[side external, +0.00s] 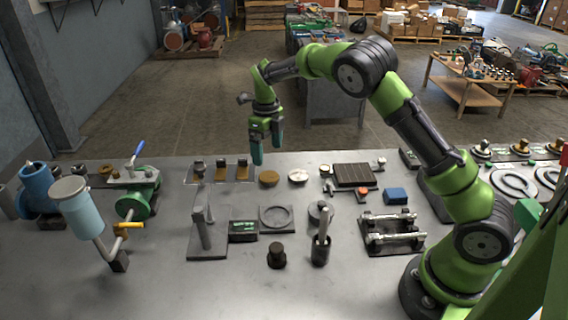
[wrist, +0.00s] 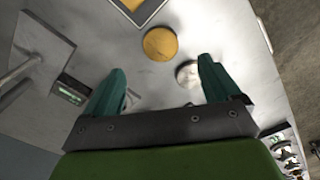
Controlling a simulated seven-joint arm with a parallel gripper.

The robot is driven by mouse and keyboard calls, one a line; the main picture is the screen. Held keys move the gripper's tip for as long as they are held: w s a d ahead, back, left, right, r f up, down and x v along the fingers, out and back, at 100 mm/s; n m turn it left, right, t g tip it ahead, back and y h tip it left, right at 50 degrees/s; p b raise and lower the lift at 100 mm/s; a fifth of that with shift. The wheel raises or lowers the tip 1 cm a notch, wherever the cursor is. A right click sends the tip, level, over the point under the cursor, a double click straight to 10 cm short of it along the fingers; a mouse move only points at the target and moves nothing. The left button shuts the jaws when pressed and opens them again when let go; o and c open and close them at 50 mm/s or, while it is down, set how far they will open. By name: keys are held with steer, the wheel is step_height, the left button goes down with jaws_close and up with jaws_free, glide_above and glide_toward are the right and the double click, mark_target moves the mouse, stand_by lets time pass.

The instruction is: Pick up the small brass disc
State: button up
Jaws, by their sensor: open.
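The brass disc (side external: 268,178) lies flat on the grey metal table, left of a pale silver disc (side external: 298,176). In the wrist view the brass disc (wrist: 160,43) shows whole, beyond my fingertips and between their lines. The silver disc (wrist: 186,74) is beside my right finger, which partly covers it. My gripper (side external: 267,148) hangs above the table near the brass disc, fingers pointing down. In the wrist view my gripper (wrist: 162,66) is open, with nothing between its fingers.
Several small fittings on brass-coloured plates (side external: 221,173) stand left of the disc. A dark ribbed block (side external: 355,175) lies to the right. A grey ring (side external: 277,218) and an upright post on a plate (side external: 205,232) are nearer the camera.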

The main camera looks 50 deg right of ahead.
mark_target(269, 175)
step_height(269, 175, down, 8)
steer(key=shift+f, duration=0.2)
steer(key=shift+r, duration=0.1)
steer(key=c, duration=1.4)
